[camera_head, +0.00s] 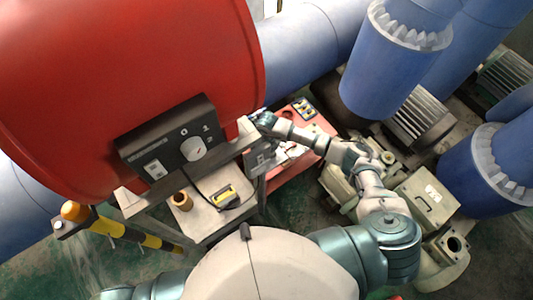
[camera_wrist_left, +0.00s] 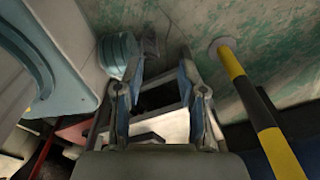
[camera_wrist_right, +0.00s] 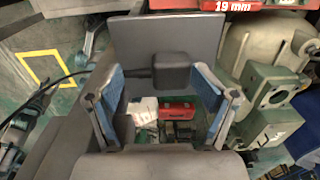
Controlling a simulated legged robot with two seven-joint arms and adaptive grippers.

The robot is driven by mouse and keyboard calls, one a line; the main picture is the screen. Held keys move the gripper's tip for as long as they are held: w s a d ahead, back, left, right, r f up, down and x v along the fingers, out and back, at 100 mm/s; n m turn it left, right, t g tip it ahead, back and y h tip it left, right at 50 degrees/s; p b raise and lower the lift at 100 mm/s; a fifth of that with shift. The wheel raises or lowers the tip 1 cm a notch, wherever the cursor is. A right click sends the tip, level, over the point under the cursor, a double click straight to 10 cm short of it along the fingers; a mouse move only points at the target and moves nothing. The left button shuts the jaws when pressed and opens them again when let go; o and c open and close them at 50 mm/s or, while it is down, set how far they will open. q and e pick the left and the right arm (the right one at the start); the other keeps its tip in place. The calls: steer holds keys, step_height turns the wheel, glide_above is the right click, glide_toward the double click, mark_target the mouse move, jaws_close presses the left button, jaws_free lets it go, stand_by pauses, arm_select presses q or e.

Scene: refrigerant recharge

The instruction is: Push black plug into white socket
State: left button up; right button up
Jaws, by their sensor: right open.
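In the right wrist view a black plug (camera_wrist_right: 172,70) with a black cable trailing left lies against a grey panel (camera_wrist_right: 190,32). My right gripper (camera_wrist_right: 160,78) is open, its fingertips apart on either side of the plug; I cannot tell whether they touch it. In the head view my right gripper (camera_head: 266,122) is by the right end of the grey frame, and the plug cannot be made out. A white rectangular patch (camera_head: 154,169) on the black control box (camera_head: 175,145) may be the socket. My left gripper (camera_wrist_left: 161,72) is open and empty, above the floor.
A large red tank (camera_head: 120,70) stands behind the control box. A grey cart (camera_head: 210,222) holds a yellow device (camera_head: 223,196) and a brown cup (camera_head: 182,201). A yellow-black post (camera_head: 120,228) stands left. Green machinery (camera_wrist_right: 272,90) is right of my right gripper.

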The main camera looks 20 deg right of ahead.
steer(key=shift+s+d+f, duration=0.25)
steer(key=shift+f, duration=0.15)
steer(key=shift+w+d+f, duration=0.1)
steer(key=shift+d+f, duration=0.05)
steer(key=shift+d, duration=0.45)
steer(key=shift+w+d+f, duration=0.1)
steer(key=shift+d, duration=0.45)
steer(key=shift+c, duration=1.1)
steer(key=shift+s+a+r, duration=0.1)
steer(key=shift+a, duration=0.05)
steer(key=c, duration=0.4)
steer(key=shift+a, duration=0.3)
steer(key=shift+c, duration=1.2)
steer(key=shift+a+r, duration=0.1)
steer(key=shift+a, duration=0.65)
steer(key=c, duration=0.3)
steer(key=shift+d, duration=0.65)
steer(key=shift+d+r, duration=0.1)
steer(key=shift+d, duration=0.15)
steer(key=shift+c, duration=0.5)
steer(key=shift+r, duration=0.3)
arm_select(q)
steer(key=shift+d+f+b, duration=0.8)
steer(key=shift+d+b, duration=0.2)
steer(key=shift+d, duration=0.05)
arm_select(e)
step_height(320, 180, up, 17)
steer(key=a, duration=0.1)
steer(key=shift+r, duration=0.15)
